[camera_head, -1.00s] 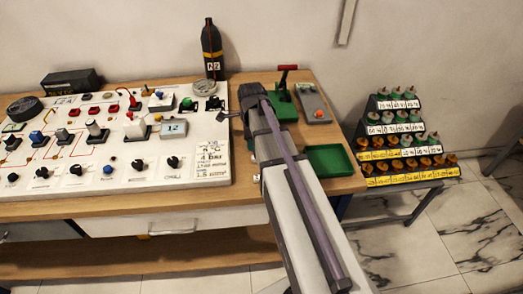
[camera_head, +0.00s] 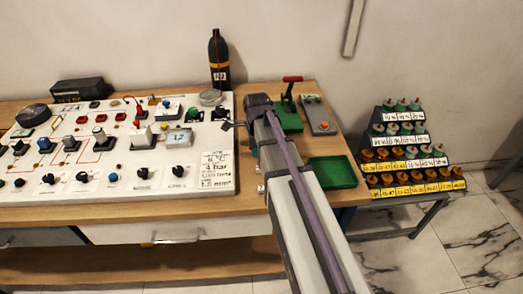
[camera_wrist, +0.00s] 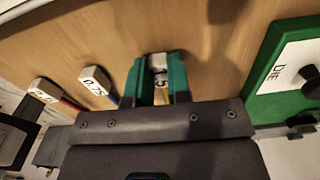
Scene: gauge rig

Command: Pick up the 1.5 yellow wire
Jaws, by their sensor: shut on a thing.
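In the wrist view my gripper (camera_wrist: 157,82) has its two green fingers closed around a white tag (camera_wrist: 159,63). Its print is partly covered but looks like 1.5, and a bit of yellow wire (camera_wrist: 161,94) shows below it between the fingers. The tag is over the wooden bench top; I cannot tell whether it touches the wood. To its left a 0.75 tag (camera_wrist: 95,79) with a blue wire and another white tag (camera_wrist: 43,91) with a red wire lie apart from the fingers. In the head view my arm hides most of the gripper.
A green-framed plate marked DIE (camera_wrist: 292,66) is close on the right in the wrist view. In the head view a press with a red handle (camera_head: 292,79), a green tray (camera_head: 332,173) and the gauge panel (camera_head: 215,172) surround my arm. A stepped rack (camera_head: 408,150) stands farther right.

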